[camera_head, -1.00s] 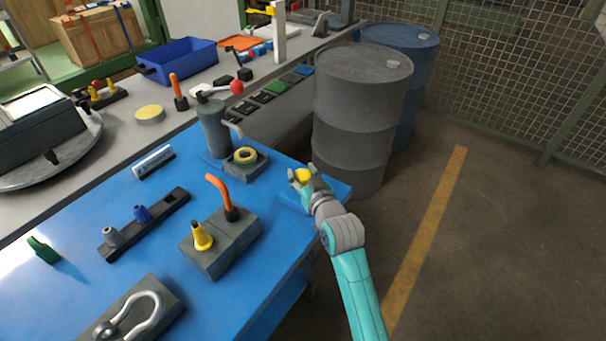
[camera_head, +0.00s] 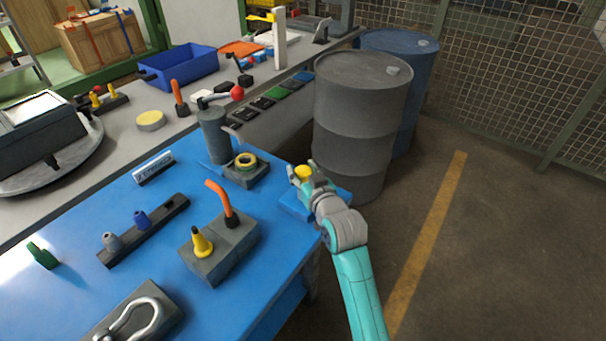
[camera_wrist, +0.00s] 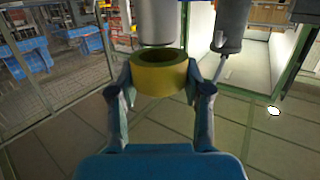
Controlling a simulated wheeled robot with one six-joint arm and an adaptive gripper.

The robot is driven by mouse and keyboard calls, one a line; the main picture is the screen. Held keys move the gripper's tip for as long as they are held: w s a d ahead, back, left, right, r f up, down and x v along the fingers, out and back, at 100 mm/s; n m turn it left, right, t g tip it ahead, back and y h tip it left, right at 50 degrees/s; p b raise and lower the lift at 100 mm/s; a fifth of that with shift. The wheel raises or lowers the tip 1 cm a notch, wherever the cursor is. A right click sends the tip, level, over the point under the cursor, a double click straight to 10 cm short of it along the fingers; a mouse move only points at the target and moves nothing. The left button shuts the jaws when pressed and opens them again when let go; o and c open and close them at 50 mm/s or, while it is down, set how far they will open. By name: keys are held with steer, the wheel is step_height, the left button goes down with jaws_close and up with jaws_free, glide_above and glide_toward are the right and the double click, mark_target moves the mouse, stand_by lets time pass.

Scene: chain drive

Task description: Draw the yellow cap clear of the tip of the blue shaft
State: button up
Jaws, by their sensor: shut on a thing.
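The yellow cap (camera_head: 303,173) is between the fingers of my gripper (camera_head: 312,178), beyond the right corner of the blue table. In the wrist view the cap (camera_wrist: 158,75) is a short, hollow yellow ring, pinched on both sides by my gripper (camera_wrist: 160,84). Its open end shows and I see no shaft inside it. A grey cylinder (camera_wrist: 158,22) appears just above the cap's opening; I cannot tell whether they touch. I cannot pick out a blue shaft in either view.
The blue table (camera_head: 95,225) bears a grey block with a yellow cone (camera_head: 202,243) and an orange bent handle (camera_head: 216,190). A grey press-like post (camera_head: 213,135) stands behind. A grey drum (camera_head: 360,120) is beyond the gripper. Floor at right is clear.

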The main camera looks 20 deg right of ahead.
mark_target(303, 171)
steer(key=shift+r, duration=2.45)
